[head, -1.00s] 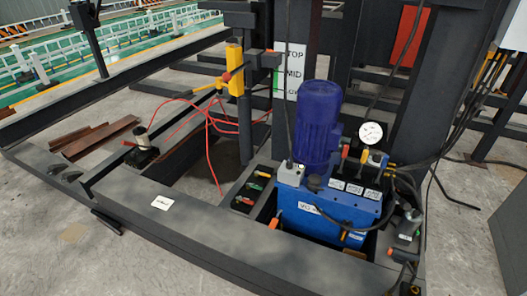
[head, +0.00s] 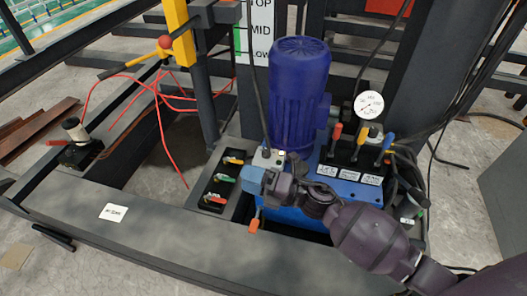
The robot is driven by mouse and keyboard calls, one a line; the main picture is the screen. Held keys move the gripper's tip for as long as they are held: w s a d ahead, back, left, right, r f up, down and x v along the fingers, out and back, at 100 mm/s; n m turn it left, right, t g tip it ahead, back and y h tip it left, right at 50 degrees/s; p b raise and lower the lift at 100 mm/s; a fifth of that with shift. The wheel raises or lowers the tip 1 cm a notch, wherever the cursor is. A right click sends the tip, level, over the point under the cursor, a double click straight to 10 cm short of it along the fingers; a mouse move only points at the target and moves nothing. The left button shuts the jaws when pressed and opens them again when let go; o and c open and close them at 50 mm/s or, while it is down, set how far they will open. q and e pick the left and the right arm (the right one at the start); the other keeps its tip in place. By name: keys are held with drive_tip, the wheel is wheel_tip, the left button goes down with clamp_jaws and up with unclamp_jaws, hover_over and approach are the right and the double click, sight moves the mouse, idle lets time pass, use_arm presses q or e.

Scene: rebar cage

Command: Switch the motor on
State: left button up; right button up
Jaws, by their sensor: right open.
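The motor (head: 298,95) is a blue-violet ribbed cylinder standing upright on the blue hydraulic tank (head: 348,187). A small light-grey box (head: 268,157) with a dark cable rising from it sits at the tank's left corner, beside the motor's foot. It looks like a switch box, but its control is too small to read. My right arm comes in from the lower right across the tank front. Its dark gripper (head: 266,183) is open, just in front of and below the grey box; the fingers are partly hidden and contact cannot be told. My left gripper is out of view.
Red, yellow and blue levers (head: 358,143) and a pressure gauge (head: 369,105) stand right of the motor. Coloured-handled items (head: 222,180) lie in a dark tray at left. A yellow post (head: 178,32) and red hoses (head: 160,97) are further left. The front beam (head: 165,232) is mostly clear.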

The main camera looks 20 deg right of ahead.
drive_tip(key=w+a+f+n+g+b, duration=0.35)
drive_tip(key=n+g, duration=0.45)
drive_tip(key=n, duration=0.3)
drive_tip(key=n+g+h+b, duration=0.3)
drive_tip(key=n+h+b, duration=0.4)
drive_tip(key=n+h, duration=0.75)
approach(266, 150)
drive_tip(key=shift+w+a+m+h, duration=0.1)
drive_tip(key=shift+a+m+h, duration=0.45)
drive_tip(key=shift+h, duration=0.1)
drive_tip(key=shift+d, duration=0.1)
wheel_tip(266, 150, down, 9)
drive_tip(key=b, duration=0.2)
drive_tip(key=shift+b, duration=0.3)
drive_tip(key=shift+f, duration=0.65)
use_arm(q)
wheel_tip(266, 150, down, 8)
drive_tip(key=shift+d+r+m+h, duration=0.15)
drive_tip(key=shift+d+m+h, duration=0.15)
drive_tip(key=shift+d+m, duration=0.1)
